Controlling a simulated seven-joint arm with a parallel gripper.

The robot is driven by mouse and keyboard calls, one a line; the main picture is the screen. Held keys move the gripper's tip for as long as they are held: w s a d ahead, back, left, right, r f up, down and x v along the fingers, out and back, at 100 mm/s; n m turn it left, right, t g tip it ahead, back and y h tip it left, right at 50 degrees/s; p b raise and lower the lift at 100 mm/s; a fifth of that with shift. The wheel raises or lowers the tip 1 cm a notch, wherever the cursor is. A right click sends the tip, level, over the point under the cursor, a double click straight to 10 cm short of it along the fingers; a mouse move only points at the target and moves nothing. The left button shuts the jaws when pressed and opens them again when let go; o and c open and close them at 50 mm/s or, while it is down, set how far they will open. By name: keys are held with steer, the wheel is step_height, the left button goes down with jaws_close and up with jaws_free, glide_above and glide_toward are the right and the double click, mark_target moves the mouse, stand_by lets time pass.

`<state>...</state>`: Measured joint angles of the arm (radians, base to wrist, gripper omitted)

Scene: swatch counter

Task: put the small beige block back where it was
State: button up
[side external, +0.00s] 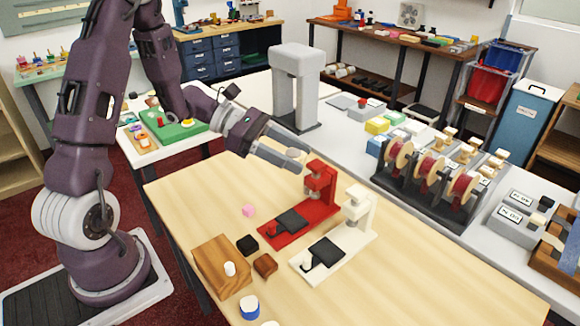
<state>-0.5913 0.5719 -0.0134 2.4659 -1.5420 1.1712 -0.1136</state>
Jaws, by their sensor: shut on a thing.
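My gripper (290,157) is above the wooden table, beside and behind the head of the red press. It is shut on a small pale thing that looks like the beige block (296,153). The fingers hide much of it, so its exact shape is hard to tell. I see no other small beige block lying loose on the near tabletop.
The red press (318,178) and a white press (357,203) stand close to my gripper. The table's right part (430,275) is clear. Spools (431,168) stand behind.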

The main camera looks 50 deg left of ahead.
steer(key=s+d+m+g+h, duration=0.1)
steer(key=s+d+m+g, duration=1.05)
steer(key=d, duration=0.25)
steer(key=s+a+f+m+g+y, duration=0.25)
steer(key=s+m+g+y, duration=0.65)
steer(key=s+m+y, duration=0.55)
steer(key=w+a+f+m+t+y, duration=0.1)
steer(key=w+a+m+t+y, duration=0.2)
steer(key=a+m+t+y, duration=0.5)
steer(key=w+d+r+m+t+y, duration=0.1)
steer(key=w+d+m+t+y, duration=0.2)
steer(key=w+m+t, duration=0.2)
steer(key=w+m, duration=0.2)
steer(key=m, duration=0.2)
steer(key=w+d+m+t, duration=0.1)
steer(key=w+d+r+m+t, duration=0.1)
steer(key=w+m+t, duration=0.1)
steer(key=w+d+r+m+t+h, duration=0.1)
steer(key=w+t, duration=0.1)
steer(key=shift+w+d+r, duration=0.15)
steer(key=shift+w+d, duration=0.05)
steer(key=shift+d, duration=0.2)
steer(key=shift+c, duration=0.2)
glide_above(287, 292)
step_height(287, 292, down, 16)
steer(key=shift+a+f, duration=0.1)
steer(key=shift+f, duration=3.1)
steer(key=shift+f, duration=0.55)
